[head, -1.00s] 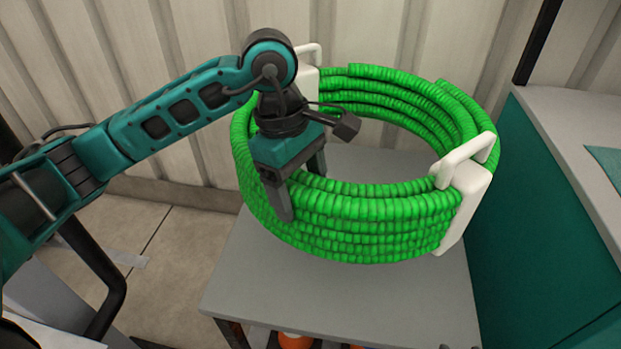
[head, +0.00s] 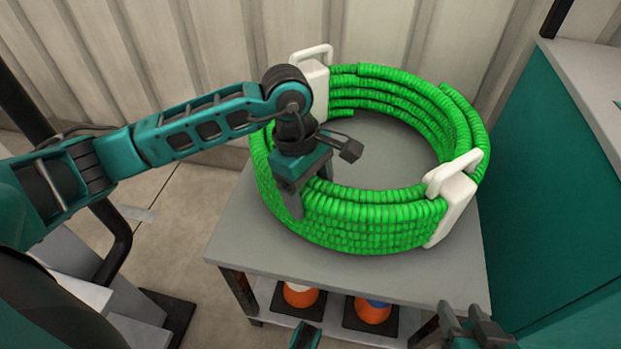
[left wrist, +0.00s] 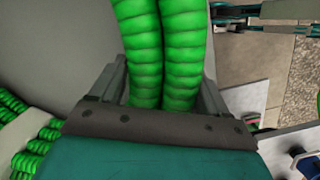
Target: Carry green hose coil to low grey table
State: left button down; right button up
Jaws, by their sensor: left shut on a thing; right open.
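The green hose coil (head: 350,222) is a ring of ribbed hose with white handled clips (head: 453,205) on two sides. It is over the low grey table (head: 235,240); I cannot tell whether its underside touches the top. My left gripper (head: 300,195) points down and is shut on the near-left wall of the coil. In the left wrist view, strands of the green hose (left wrist: 160,50) run between its fingers (left wrist: 160,95). My right gripper (head: 465,322) is open and empty at the bottom right, in front of the table.
A teal cabinet (head: 545,180) with a light grey top stands close on the right of the table. A corrugated wall (head: 210,50) is behind. Floor shows at the left.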

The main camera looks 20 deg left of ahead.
pick_arm(q)
jog(key=shift+w+d+f, duration=0.1)
jog(key=shift+w+f, duration=0.1)
jog(key=shift+f, duration=0.1)
grip_release()
jog(key=shift+s+f, duration=0.2)
jog(key=r+p, duration=0.1)
jog(key=r, duration=0.2)
jog(key=a+r, duration=0.1)
jog(key=r, duration=0.3)
jog(key=a+r+p, duration=0.1)
jog(key=r, duration=0.2)
jog(key=shift+a+r+p, duration=0.1)
jog(key=shift+r+p, duration=0.2)
jog(key=shift+p, duration=0.05)
jog(key=shift+a+r, duration=0.1)
jog(key=shift+r, duration=0.55)
pick_arm(e)
jog(key=shift+s+d+r, duration=0.15)
jog(key=shift+d+r, duration=0.3)
jog(key=shift+r, duration=0.15)
jog(key=shift+r, duration=0.1)
